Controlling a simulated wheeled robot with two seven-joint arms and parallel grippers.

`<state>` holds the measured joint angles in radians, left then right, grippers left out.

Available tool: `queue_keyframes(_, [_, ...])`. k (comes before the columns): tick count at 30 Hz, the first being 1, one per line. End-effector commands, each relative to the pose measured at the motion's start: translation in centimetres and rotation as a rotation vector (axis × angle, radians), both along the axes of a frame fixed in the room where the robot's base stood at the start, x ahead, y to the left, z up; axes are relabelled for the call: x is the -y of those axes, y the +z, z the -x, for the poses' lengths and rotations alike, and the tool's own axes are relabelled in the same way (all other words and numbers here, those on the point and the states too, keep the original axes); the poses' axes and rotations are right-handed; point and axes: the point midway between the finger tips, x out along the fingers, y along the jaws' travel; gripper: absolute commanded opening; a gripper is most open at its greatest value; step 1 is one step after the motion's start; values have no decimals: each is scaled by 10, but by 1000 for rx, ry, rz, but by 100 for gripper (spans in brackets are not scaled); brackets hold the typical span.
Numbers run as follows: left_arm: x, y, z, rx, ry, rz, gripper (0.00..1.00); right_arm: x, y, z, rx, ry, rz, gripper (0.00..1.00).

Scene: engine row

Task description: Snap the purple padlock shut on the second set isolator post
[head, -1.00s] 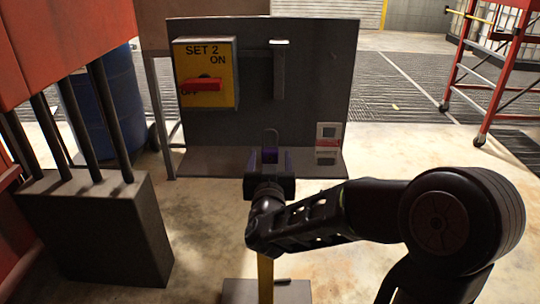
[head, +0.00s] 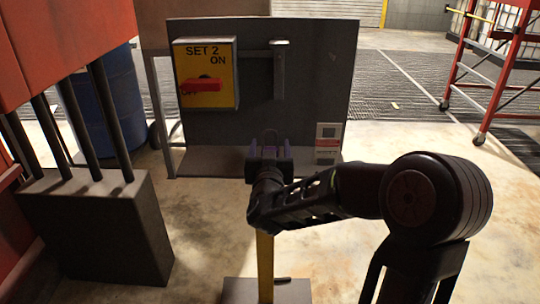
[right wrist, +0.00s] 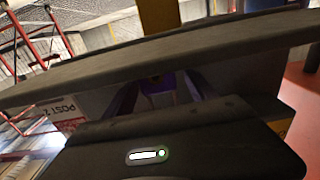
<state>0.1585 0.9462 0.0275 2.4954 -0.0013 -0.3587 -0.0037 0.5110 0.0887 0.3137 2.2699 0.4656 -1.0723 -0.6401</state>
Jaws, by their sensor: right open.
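The purple padlock (right wrist: 165,83) shows between the fingers of my right gripper in the right wrist view. In the head view my right gripper (head: 269,154) is open around the padlock, at the front of the panel's low shelf. The padlock's grey shackle (head: 270,135) stands up above the fingers; I cannot tell whether it is closed. The isolator post (head: 279,70) is a grey upright on the dark panel, well above the gripper, with a thin bar running left from it. Left of it is the yellow SET 2 isolator (head: 206,73) with a red handle (head: 202,86). My left gripper is out of view.
A grey block with dark pipes (head: 95,240) and a blue drum (head: 112,105) are at left. A red frame (head: 505,60) stands far right.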

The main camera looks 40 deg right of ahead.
Motion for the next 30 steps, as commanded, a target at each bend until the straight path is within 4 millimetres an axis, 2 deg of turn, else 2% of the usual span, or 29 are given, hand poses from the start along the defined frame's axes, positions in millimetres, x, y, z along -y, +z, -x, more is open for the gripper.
queue_keyframes(6, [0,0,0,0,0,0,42,0,0,0,0,0,0,64])
queue_keyframes(30, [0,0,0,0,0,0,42,0,0,0,0,0,0,0])
